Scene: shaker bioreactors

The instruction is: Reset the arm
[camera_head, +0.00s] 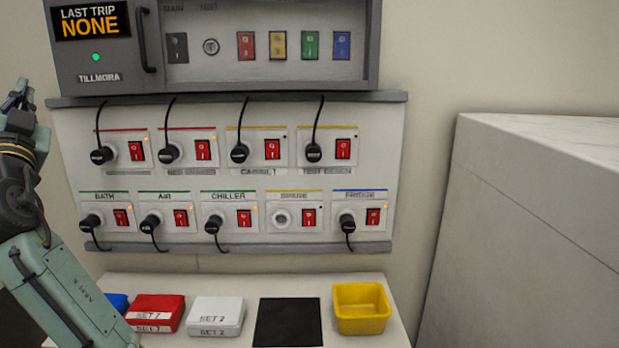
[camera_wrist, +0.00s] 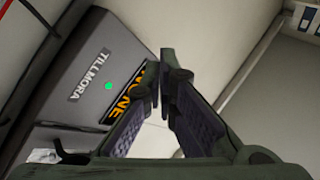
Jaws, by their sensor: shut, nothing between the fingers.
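My gripper (camera_wrist: 160,85) is shut and empty in the wrist view, its fingertips together in front of the left end of the grey TILLMORA unit (camera_wrist: 95,85). The TILLMORA unit (camera_head: 110,45) shows a "LAST TRIP NONE" display and a lit green light. I cannot tell whether the gripper touches anything; it appears apart from the unit.
Below the unit, a socket panel (camera_head: 225,180) holds two rows of red switches and black plugs; the socket under the yellow strip, lower row, is empty. A shelf (camera_head: 230,280) carries red (camera_head: 156,311) and white (camera_head: 216,314) boxes, a black mat (camera_head: 288,322) and a yellow bin (camera_head: 361,308).

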